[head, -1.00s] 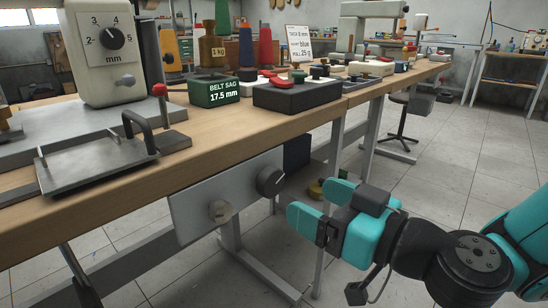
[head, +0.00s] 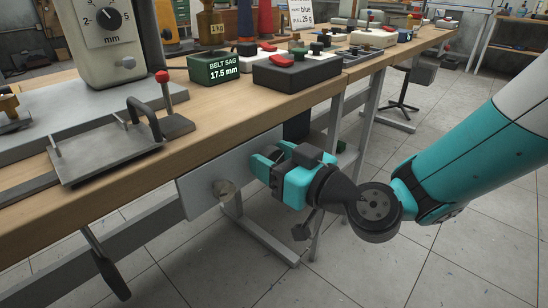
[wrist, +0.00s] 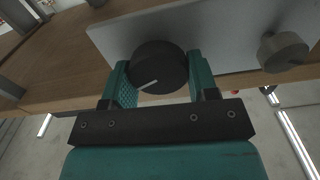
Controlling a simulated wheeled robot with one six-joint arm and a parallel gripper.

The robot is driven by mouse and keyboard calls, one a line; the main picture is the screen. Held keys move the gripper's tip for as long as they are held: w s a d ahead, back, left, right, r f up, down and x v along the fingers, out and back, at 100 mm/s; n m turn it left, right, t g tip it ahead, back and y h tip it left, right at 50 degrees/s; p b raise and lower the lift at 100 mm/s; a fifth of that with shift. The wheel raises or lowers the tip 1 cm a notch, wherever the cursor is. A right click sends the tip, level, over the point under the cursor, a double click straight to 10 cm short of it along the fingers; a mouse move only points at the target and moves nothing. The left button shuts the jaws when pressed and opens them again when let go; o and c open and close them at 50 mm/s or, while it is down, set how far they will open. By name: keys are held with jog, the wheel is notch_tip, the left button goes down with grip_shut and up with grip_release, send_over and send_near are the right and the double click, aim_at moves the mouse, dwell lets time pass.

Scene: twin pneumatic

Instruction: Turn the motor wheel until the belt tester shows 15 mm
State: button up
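The belt tester (head: 215,69) is a green box on the bench in the head view, with a display reading BELT SAG 17.5 mm. A round black knob with a white line, likely the motor wheel (wrist: 158,66), sits on a grey plate under the bench edge. My gripper (head: 268,157) is at this knob and hides it in the head view. In the wrist view its teal fingers stand open on either side of the knob; any contact is too close to tell. The white line points to the lower left.
A smaller grey knob (head: 223,190) sticks out of the grey plate (head: 198,189) beside my gripper. Above is the wooden bench (head: 215,115) with a metal slide and red-topped lever (head: 165,90). A dial gauge (head: 108,30) stands at the left.

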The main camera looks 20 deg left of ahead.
jog(key=shift+c, duration=1.1)
jog(key=shift+m, duration=0.3)
jog(key=m, duration=0.5)
jog(key=shift+w, duration=0.15)
jog(key=m, duration=0.4)
jog(key=shift+d+m+p, duration=0.1)
jog(key=shift+m+p, duration=0.2)
jog(key=shift+p, duration=0.05)
jog(key=shift+w+f+m+p, duration=0.15)
jog(key=shift+m+p, duration=0.2)
jog(key=shift+m, duration=1.15)
jog(key=o, duration=0.9)
